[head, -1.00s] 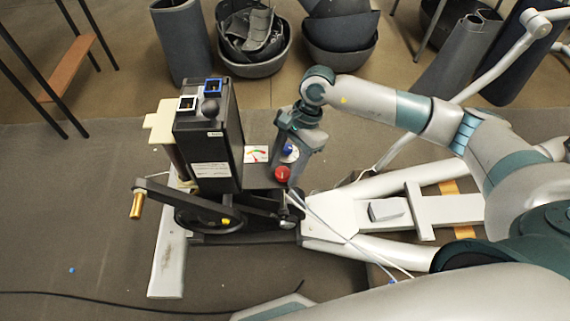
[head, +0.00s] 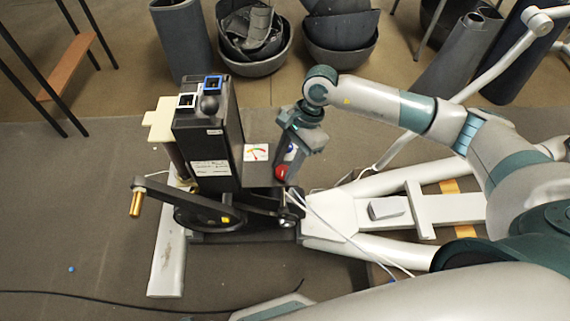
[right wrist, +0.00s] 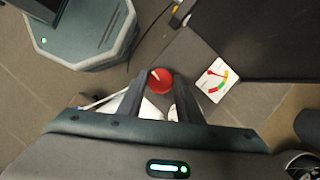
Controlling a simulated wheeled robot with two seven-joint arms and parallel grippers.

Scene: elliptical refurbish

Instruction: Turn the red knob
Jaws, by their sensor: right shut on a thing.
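In the right wrist view the red knob (right wrist: 160,81) shows a pale pointer line and lies between the fingertips of my right gripper (right wrist: 157,80). In the head view the right gripper (head: 287,172) points down and its fingers are shut on the red knob, hiding part of it. My left gripper is not in view.
The machine's tall black housing (head: 208,145) stands just left of the knobs. A crank with a gold handle (head: 136,203) sticks out at the far left. White cables (head: 318,222) run below the gripper. Dark bins (head: 340,37) stand at the back.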

